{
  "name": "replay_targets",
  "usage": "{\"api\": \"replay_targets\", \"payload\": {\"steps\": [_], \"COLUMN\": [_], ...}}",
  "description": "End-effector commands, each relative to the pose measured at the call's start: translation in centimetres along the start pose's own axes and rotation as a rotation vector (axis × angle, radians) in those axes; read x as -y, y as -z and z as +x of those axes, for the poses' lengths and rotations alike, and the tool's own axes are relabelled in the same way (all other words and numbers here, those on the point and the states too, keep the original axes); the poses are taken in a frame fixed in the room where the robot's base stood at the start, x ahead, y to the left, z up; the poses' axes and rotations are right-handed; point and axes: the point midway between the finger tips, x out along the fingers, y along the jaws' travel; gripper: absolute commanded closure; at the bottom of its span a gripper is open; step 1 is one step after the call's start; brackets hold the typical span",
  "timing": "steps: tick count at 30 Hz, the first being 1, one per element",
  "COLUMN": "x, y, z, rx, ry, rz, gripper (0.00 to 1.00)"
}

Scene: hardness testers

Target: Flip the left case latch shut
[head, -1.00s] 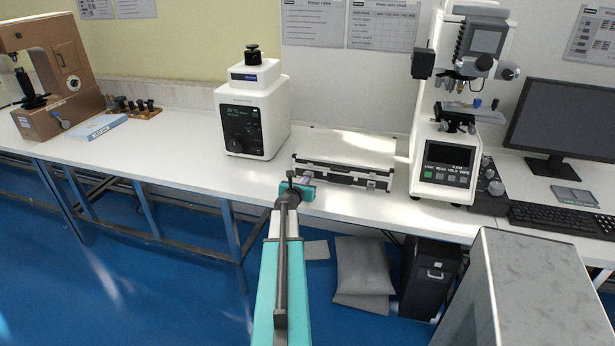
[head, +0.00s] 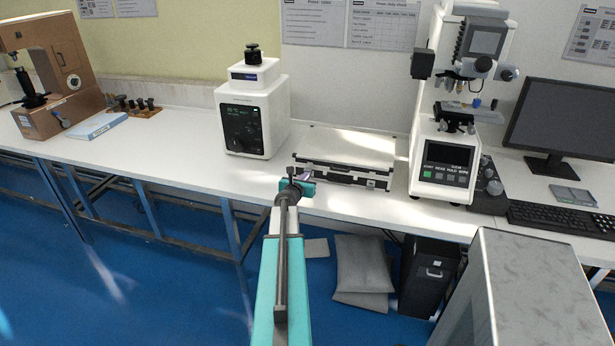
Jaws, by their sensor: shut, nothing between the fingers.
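The case (head: 344,154) is white with black and metal edging. It lies flat on the bench with its lid down, its front facing me. The right latch (head: 371,184) shows as a small metal piece on the case front. The left latch is hidden behind my gripper or too small to make out. My gripper (head: 307,176) is shut and empty, at the left end of the case front. I cannot tell whether its fingertips touch the case.
A white tester (head: 252,118) stands left of the case and a taller hardness tester (head: 447,150) close on its right. A monitor (head: 560,120) and keyboard (head: 560,222) are further right. A grey cabinet (head: 535,285) stands in front at right.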

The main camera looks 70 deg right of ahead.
Motion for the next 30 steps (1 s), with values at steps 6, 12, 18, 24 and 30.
{"api": "replay_targets", "payload": {"steps": [6, 12, 18, 24, 30], "x": [0.0, 0.0, 0.0, 0.0, 0.0], "y": [-0.7, -0.9, -0.9, -0.9, -0.9], "z": [0.2, 0.3, -0.2, -1.3, -2.3], "rx": [0.0, 0.0, 0.0, 0.0, 0.0], "ry": [0.0, 0.0, 0.0, -0.001, -0.001], "rz": [0.0, 0.0, 0.0, 0.0, 0.0], "gripper": [1.0, 1.0, 1.0, 1.0, 1.0]}}
